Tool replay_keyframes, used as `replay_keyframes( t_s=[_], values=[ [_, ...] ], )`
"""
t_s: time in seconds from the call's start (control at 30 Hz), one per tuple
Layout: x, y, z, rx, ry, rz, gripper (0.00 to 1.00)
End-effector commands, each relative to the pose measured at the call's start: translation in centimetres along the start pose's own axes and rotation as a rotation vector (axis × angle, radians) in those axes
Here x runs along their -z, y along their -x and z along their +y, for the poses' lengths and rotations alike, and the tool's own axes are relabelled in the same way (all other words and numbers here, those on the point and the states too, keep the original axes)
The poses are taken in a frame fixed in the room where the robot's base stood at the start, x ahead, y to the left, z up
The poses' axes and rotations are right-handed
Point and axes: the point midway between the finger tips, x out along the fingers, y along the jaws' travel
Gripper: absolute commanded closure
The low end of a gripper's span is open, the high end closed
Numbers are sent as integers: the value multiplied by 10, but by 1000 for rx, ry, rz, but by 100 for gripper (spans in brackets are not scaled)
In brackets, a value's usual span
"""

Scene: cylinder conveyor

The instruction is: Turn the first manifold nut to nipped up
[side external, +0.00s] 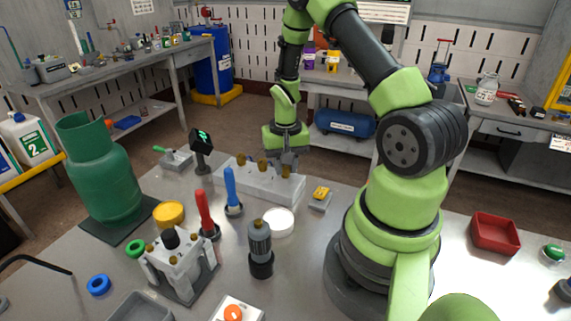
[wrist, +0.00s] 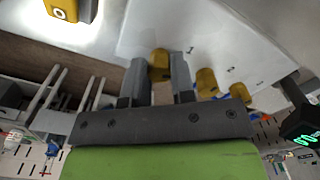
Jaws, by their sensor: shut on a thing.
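The manifold (side external: 262,186) is a pale block on the bench, with brass nuts along its top. In the wrist view the manifold (wrist: 215,35) carries the printed numbers 1 and 2. My gripper (side external: 287,163) points down at the manifold's right end. In the wrist view my gripper (wrist: 160,72) is shut on the first nut (wrist: 159,58), beside the number 1, with one grey finger on each side. The second nut (wrist: 206,82) and a third nut (wrist: 239,92) stand clear of the fingers. The first nut is mostly hidden in the side view.
A small yellow-topped device (side external: 321,194) sits right of the manifold. A black display with green digits (side external: 202,142) stands behind its left end. Blue (side external: 231,186) and red (side external: 205,210) handled tools stand in front, near a white round dish (side external: 281,222). A green cylinder (side external: 98,180) is at left.

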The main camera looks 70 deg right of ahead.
Motion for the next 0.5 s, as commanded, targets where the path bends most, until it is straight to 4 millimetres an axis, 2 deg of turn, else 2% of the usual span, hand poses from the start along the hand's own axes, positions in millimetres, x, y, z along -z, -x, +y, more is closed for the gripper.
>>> replay_keyframes(
  t_s=[0.2, 0.5],
  values=[
    [-1, 0, 0, -2, -155, -4, 100],
    [-1, 0, 0, -2, -275, -5, 100]
  ],
)
